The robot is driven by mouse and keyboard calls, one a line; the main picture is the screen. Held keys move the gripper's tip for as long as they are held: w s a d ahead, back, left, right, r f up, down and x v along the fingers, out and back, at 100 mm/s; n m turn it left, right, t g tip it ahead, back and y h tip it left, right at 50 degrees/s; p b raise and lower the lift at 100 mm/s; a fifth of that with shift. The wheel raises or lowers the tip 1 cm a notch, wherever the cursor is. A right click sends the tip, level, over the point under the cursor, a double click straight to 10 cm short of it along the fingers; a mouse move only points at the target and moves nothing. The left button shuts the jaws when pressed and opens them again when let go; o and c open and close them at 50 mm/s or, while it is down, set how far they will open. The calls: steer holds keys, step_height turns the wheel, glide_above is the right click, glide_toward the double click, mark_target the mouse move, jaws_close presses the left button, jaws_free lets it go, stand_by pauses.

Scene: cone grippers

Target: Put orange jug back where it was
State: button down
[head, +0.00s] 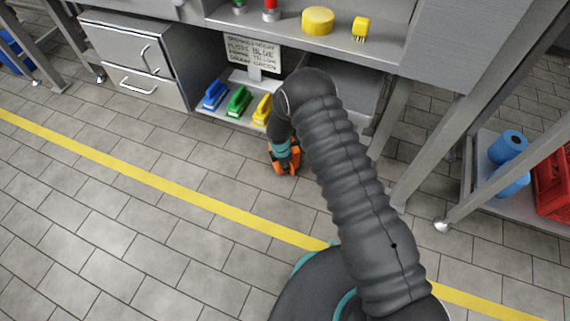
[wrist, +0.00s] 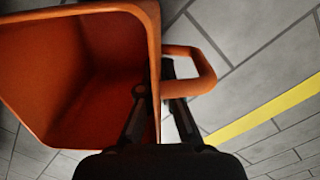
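The orange jug (wrist: 85,60) fills the left of the wrist view, its open mouth turned toward the camera and its inside looking empty. Its loop handle (wrist: 205,72) sticks out to the right.
Blue (head: 214,95), green (head: 238,101) and yellow (head: 262,108) handled brushes stand on the low shelf below a written sign (head: 253,53). A yellow round sponge-like item (head: 317,20) sits on the upper shelf. A red crate (head: 553,185) is at right. The tiled floor at left is clear.

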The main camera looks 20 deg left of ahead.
steer(key=shift+f+b, duration=0.35)
steer(key=shift+f, duration=0.05)
stand_by(0.4)
steer(key=c, duration=1.2)
jaws_free()
steer(key=shift+c, duration=0.2)
